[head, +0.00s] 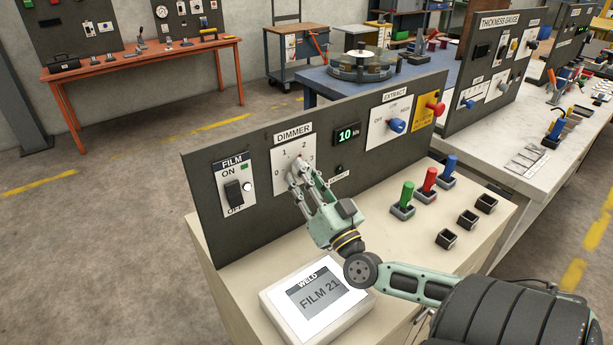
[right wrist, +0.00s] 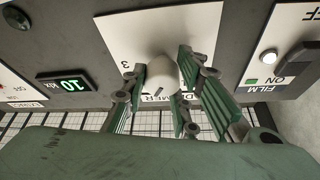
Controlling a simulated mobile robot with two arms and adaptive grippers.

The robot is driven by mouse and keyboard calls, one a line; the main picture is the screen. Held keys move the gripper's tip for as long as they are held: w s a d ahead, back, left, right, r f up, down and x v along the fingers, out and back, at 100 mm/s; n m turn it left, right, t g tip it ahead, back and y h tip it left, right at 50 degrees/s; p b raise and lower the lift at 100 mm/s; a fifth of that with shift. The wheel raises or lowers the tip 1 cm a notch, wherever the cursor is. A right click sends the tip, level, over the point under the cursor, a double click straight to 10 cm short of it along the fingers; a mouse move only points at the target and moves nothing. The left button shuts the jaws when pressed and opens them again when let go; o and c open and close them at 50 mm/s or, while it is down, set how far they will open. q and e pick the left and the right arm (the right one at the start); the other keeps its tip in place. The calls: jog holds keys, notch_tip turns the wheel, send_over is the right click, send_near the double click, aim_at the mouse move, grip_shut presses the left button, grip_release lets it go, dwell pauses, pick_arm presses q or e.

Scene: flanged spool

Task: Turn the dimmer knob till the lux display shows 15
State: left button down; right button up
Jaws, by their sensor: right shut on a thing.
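The dimmer knob (right wrist: 162,75) is a pale round knob on the white DIMMER plate (head: 282,165) of the dark panel. My right gripper (right wrist: 163,83) is shut on it, with green fingers on either side of the knob in the right wrist view. In the head view my right gripper (head: 299,174) reaches the plate and hides most of the knob. The lux display (head: 347,134) right of the plate reads 10 in green. It also shows upside down in the right wrist view (right wrist: 65,85). My left gripper is in neither view.
Left of the dimmer is the FILM switch (head: 233,192); right is the EXTRACT plate with a blue knob (head: 397,125). Green, red and blue levers (head: 428,181) stand on the bench. A tilted WELD screen (head: 317,299) reading FILM 21 sits below my right arm.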

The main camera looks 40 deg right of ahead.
jog(key=shift+r+m+g+h+p, duration=0.1)
jog(key=shift+m+g+h+p, duration=0.2)
jog(key=shift+m+h+p, duration=0.45)
grip_shut()
jog(key=m+g+h+p, duration=0.1)
jog(key=m+p, duration=0.3)
jog(key=p, duration=0.1)
jog(key=m+g+h+p, duration=0.1)
jog(key=m+g+p, duration=0.1)
jog(key=m+p, duration=0.2)
jog(key=m+g+h+p, duration=0.1)
jog(key=m+p, duration=0.4)
jog(key=m, duration=0.1)
jog(key=shift+a+f+g+p, duration=0.3)
jog(key=shift+a+p, duration=0.05)
jog(key=shift+a, duration=0.05)
jog(key=shift+s+f, duration=0.1)
jog(key=o, duration=0.9)
grip_release()
jog(key=shift+o, duration=0.6)
jog(key=shift+r, duration=0.2)
